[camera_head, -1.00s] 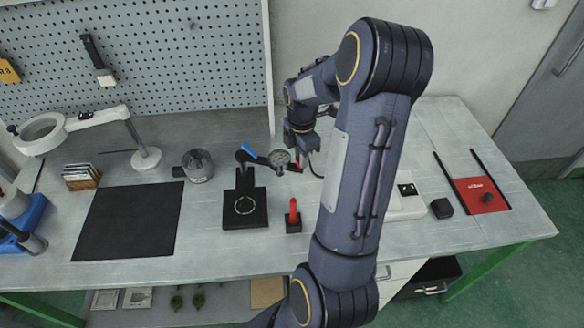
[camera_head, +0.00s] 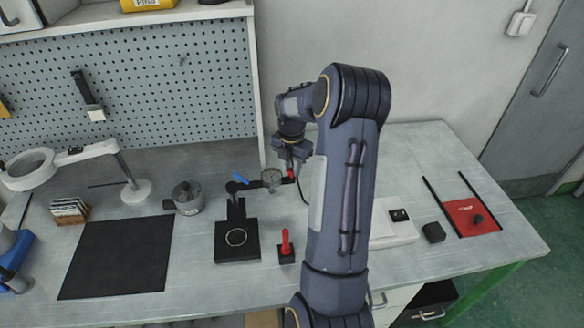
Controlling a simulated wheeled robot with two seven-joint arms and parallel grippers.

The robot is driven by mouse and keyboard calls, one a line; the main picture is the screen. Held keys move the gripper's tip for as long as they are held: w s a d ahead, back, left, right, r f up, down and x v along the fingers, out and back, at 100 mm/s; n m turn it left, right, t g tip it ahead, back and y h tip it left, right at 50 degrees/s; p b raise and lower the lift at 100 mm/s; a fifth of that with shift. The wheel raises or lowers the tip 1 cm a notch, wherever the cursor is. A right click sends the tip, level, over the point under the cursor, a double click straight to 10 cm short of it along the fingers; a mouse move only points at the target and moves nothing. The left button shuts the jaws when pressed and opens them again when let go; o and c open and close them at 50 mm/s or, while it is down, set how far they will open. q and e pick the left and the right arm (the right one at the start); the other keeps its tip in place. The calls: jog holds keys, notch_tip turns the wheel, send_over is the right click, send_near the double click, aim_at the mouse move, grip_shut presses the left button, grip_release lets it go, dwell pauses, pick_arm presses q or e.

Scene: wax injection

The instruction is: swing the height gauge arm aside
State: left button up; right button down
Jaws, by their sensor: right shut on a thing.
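The height gauge stands on a black base (camera_head: 237,254) with a ring on it. Its black post carries a blue lever (camera_head: 240,178) and a side arm with a round dial (camera_head: 271,179). The gauge arm points right and slightly toward the back, clear of the ring on the base. My right gripper (camera_head: 291,170) is shut on the red-tipped outer end of the gauge arm; the fingers are small and partly hidden. My left gripper is out of view.
A red-handled tool (camera_head: 286,246) stands in a black block just right of the base. A metal pot (camera_head: 187,199) and black mat (camera_head: 118,258) lie to the left. A red tray (camera_head: 472,217) is at the right. The pegboard (camera_head: 160,85) stands behind.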

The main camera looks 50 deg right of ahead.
jog(key=c, duration=1.2)
grip_release()
jog(key=shift+r, duration=0.1)
notch_tip(320, 180, up, 8)
jog(key=shift+f+b, duration=0.15)
jog(key=shift+b, duration=0.4)
jog(key=shift+a, duration=0.15)
